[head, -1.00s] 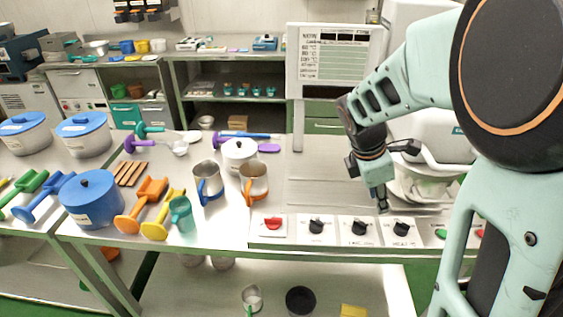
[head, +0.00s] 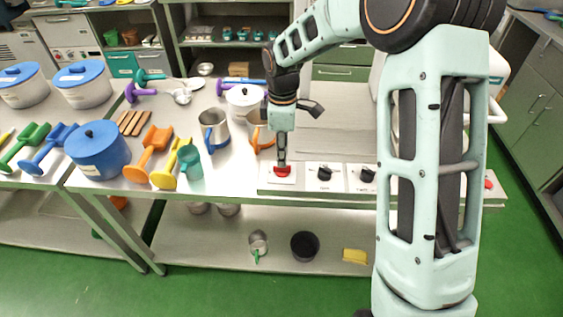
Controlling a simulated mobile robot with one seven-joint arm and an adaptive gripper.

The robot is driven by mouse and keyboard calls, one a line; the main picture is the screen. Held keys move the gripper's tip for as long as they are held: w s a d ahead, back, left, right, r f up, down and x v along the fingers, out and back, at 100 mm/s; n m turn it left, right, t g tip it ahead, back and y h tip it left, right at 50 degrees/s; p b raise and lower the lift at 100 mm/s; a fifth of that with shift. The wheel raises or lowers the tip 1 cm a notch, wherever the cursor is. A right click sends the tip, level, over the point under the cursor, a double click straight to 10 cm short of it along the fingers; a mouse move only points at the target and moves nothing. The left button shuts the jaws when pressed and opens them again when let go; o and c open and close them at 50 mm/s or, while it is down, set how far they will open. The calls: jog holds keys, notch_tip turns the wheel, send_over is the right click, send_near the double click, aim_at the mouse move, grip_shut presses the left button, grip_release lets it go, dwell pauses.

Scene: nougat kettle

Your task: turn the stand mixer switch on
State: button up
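A red knob (head: 283,173) sits on a white plate at the left end of the control row along the table's front edge. My gripper (head: 282,164) points down at this knob, its fingertips at or just above it. I cannot tell whether they touch it, or whether the fingers are open or shut. Black knobs (head: 324,173) and (head: 367,175) stand to its right; their labels are too small to read. A red button (head: 488,184) shows at the far right end. The stand mixer is mostly hidden behind my arm.
A metal jug (head: 215,130) and an orange-handled jug (head: 262,140) stand left of and behind my gripper. A white lidded pot (head: 243,98) is farther back. The tabletop (head: 335,120) right of my gripper is clear.

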jog(key=shift+f, duration=2.3)
grip_shut()
